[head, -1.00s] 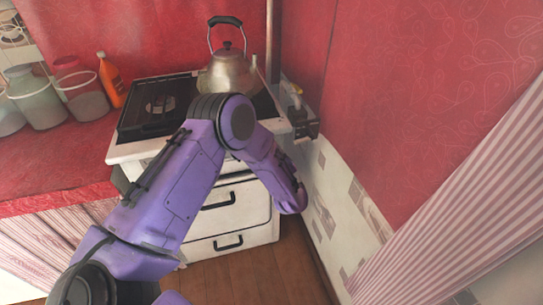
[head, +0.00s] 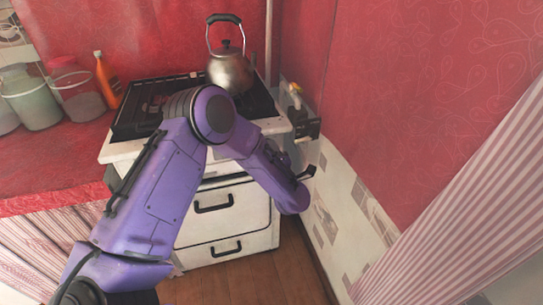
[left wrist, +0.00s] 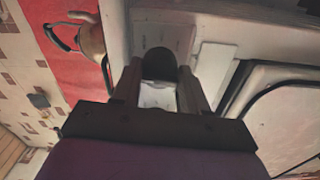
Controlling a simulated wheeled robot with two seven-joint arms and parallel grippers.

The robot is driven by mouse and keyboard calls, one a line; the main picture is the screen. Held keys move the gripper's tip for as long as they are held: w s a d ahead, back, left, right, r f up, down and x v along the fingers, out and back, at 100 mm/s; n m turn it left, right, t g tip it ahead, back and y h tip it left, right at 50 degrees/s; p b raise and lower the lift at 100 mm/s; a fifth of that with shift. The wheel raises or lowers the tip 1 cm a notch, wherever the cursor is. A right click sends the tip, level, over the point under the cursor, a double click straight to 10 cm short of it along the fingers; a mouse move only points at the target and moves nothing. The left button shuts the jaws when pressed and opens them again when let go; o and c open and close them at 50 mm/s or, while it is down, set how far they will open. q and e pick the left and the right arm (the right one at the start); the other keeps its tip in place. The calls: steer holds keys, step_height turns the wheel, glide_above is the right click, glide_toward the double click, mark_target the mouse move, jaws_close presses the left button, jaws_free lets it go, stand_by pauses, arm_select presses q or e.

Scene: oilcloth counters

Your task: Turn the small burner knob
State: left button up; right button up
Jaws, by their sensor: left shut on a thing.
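The burner knob (left wrist: 160,64) shows in the left wrist view as a dark rounded piece on the stove's pale front. My left gripper (left wrist: 160,88) has a finger on each side of it and is shut on it. In the head view, my purple left arm crosses in front of the white stove (head: 232,205), and its forearm hides the knob and most of the gripper. The knob's pointing direction cannot be made out. My right gripper is in neither view.
A metal kettle (head: 230,70) stands on the stove top. Jars (head: 35,102) and an orange bottle (head: 106,78) stand on the red counter (head: 50,170) at left. A tiled wall (head: 345,195) rises close to the stove's right side.

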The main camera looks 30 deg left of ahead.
arm_select(q)
steer(key=shift+n, duration=0.6)
steer(key=shift+b, duration=0.3)
steer(key=o, duration=1)
steer(key=shift+o, duration=0.2)
steer(key=v, duration=1)
steer(key=shift+s+d+b, duration=0.2)
steer(key=shift+s+b, duration=0.05)
steer(key=shift+b, duration=0.2)
